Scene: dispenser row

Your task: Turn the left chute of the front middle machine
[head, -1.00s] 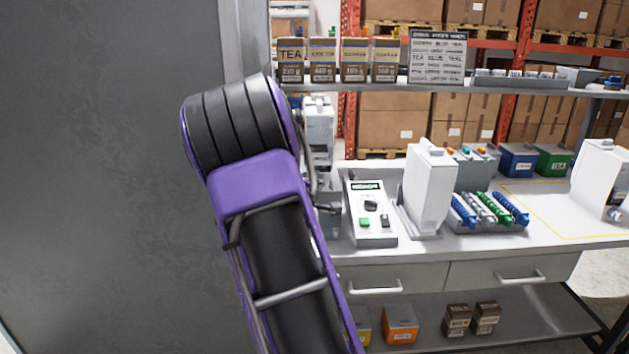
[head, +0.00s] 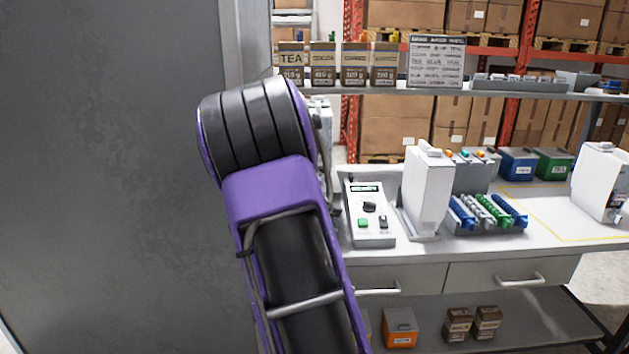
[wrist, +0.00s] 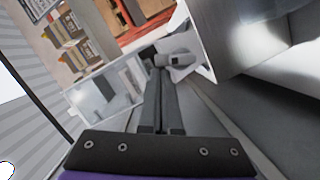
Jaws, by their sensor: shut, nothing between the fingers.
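In the head view a white upright machine (head: 428,190) stands on the bench right of my arm. A second white machine (head: 601,182) stands at the right edge. A third grey-white machine is mostly hidden behind my arm. My gripper is hidden behind my arm in the head view. In the wrist view my gripper (wrist: 159,78) has its long dark fingers together, with nothing between them. A small grey rounded spout (wrist: 176,59) on a pale plate lies just beyond the fingertips; I cannot tell whether they touch, nor which machine's chute it is.
A control box (head: 369,213) with a green button sits close right of my arm. A rack of blue and green tubes (head: 488,213) stands farther right. A shelf (head: 440,88) with tea boxes runs above. A large grey panel (head: 100,180) fills the left.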

